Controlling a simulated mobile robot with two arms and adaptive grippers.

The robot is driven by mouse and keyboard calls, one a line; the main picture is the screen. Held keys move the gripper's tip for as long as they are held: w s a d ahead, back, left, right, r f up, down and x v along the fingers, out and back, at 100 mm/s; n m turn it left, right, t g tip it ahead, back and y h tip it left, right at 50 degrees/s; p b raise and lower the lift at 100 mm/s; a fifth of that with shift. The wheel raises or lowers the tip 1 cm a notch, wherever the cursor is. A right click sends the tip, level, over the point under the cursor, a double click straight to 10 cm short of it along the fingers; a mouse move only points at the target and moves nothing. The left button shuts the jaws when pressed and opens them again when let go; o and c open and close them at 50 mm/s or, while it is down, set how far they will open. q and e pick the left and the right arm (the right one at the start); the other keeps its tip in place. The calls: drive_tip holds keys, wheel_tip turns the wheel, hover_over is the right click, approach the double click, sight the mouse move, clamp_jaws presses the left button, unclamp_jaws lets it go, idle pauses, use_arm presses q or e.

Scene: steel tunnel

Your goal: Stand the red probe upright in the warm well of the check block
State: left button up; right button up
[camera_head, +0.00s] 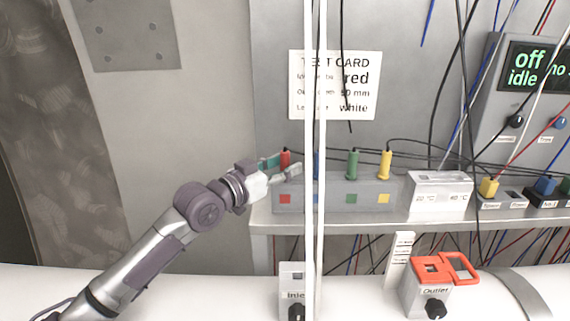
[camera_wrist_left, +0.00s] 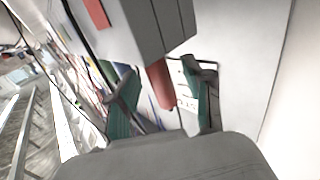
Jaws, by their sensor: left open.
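The red probe (camera_head: 285,156) stands upright at the left end of a grey rack (camera_head: 338,205), over the red square mark. My left gripper (camera_head: 284,165) is open at the red probe, with its fingers on either side of it. In the left wrist view the red probe (camera_wrist_left: 160,84) shows between the open green-padded fingers (camera_wrist_left: 163,102); whether either finger touches it I cannot tell. The check block (camera_head: 440,192) is the pale box to the right of the rack, with two temperature labels on its front, the right one seeming to read 40 °C. My right gripper is not in view.
Green (camera_head: 352,164) and yellow (camera_head: 385,164) probes stand in the rack; a blue one is mostly hidden behind white vertical cables (camera_head: 314,120). Black leads cross behind. A test card (camera_head: 335,85) hangs above. A meter (camera_head: 530,85) with sockets is at right.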

use_arm(q)
drive_tip(key=shift+w+d+f, duration=0.1)
drive_tip(key=shift+w+d, duration=0.25)
drive_tip(key=shift+d, duration=0.05)
drive_tip(key=shift+a, duration=0.15)
drive_tip(key=shift+s, duration=0.1)
drive_tip(key=shift+c, duration=1.4)
clamp_jaws()
